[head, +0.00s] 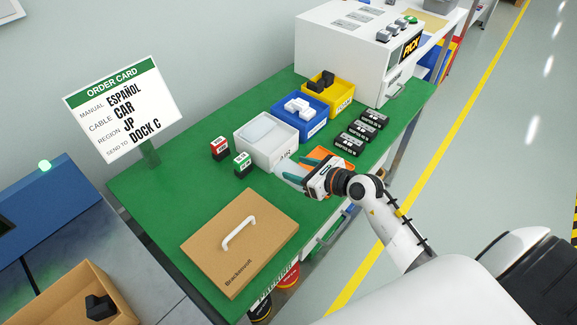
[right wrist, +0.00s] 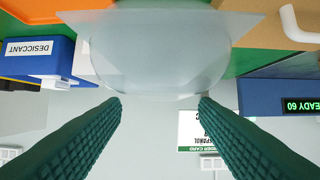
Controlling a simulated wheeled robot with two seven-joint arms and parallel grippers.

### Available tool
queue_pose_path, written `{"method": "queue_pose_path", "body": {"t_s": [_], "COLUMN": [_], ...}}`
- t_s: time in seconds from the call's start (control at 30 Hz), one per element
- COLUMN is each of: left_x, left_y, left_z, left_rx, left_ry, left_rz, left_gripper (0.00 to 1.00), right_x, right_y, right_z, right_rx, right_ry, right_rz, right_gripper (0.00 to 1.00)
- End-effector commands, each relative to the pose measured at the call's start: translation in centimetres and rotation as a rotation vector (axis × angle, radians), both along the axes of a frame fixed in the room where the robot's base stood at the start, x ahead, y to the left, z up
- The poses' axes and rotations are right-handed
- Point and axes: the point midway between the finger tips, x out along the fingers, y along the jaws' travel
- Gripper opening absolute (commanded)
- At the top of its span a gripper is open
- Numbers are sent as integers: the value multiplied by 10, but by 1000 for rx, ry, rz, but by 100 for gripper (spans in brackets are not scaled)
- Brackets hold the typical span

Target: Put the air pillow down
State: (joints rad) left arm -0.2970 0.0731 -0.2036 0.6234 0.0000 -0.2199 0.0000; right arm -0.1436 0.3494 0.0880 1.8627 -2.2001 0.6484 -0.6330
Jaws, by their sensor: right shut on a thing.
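A pale, translucent air pillow (right wrist: 160,55) is held between the two green fingertips of my right gripper (right wrist: 159,99) in the right wrist view. In the head view my right gripper (head: 293,171) is over the green table (head: 165,190), beside the front of the white bin (head: 262,160). There the pillow is a small pale patch mostly lost among the fingers and the bin. Another pale pillow lies in the white bin. I cannot tell how high the held one is above the table. My left gripper is not in view.
A brown case (head: 215,255) with a white handle lies on the table. Red (head: 220,149) and green (head: 242,164) labelled boxes stand left of the white bin. Blue (head: 290,128) and yellow (head: 342,103) bins are behind. An orange tray (head: 318,153) and several black boxes (head: 361,130) are on the right.

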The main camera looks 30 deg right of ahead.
Motion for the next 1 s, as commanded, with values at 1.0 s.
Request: {"method": "queue_pose_path", "body": {"t_s": [1.0], "left_x": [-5], "left_y": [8], "left_z": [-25], "left_rx": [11], "left_ry": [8], "left_rz": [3], "left_gripper": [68], "right_x": [0], "right_y": [0], "right_z": [-95], "right_rx": [1], "right_ry": [0], "right_rz": [-1], "right_gripper": [34]}}
